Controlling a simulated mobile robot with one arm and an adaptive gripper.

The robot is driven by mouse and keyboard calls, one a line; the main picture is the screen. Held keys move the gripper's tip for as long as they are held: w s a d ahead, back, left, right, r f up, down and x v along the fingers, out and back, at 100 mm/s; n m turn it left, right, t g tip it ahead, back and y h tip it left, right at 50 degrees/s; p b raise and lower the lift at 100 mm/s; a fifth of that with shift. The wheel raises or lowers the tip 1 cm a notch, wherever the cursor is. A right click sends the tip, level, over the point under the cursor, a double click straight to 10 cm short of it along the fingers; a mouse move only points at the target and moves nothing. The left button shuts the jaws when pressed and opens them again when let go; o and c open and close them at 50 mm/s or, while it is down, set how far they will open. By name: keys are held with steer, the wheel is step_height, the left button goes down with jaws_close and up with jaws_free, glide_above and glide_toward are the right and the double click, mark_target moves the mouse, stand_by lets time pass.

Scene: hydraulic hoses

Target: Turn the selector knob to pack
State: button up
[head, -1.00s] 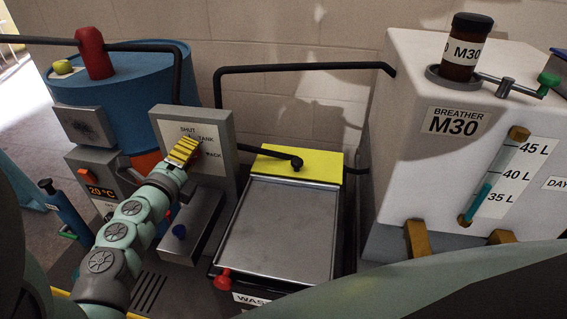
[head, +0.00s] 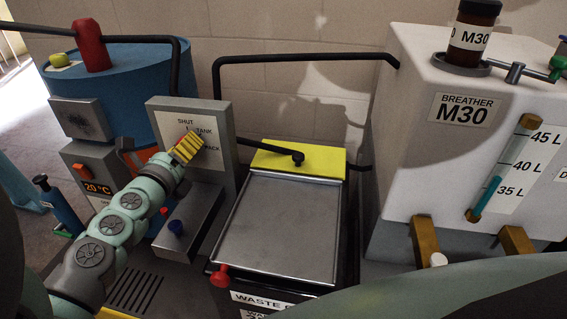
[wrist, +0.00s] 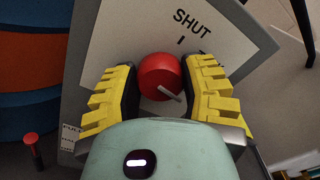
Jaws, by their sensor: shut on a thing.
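The red selector knob (wrist: 160,76) shows in the wrist view, between my gripper's two yellow ridged fingers. My gripper (wrist: 160,84) is shut on it, one finger on each side. A pale pointer bar on the knob slants to the lower right in that view. The white selector plate (head: 188,119) on a grey upright panel reads SHUT, TANK and PACK in the head view. There my gripper (head: 188,147) covers the knob. In the wrist view SHUT is clear on the plate (wrist: 130,38), TANK is mostly covered by the right finger, and PACK is hidden.
A grey box (head: 186,226) with blue and red knobs stands below the panel. A waste tray (head: 277,232) with a yellow back strip lies to the right. A blue drum (head: 125,72) stands behind left, and a white M30 tank (head: 405,140) at right.

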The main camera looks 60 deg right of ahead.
steer(key=o, duration=1.2)
steer(key=v, duration=1.2)
steer(key=shift+w, duration=0.1)
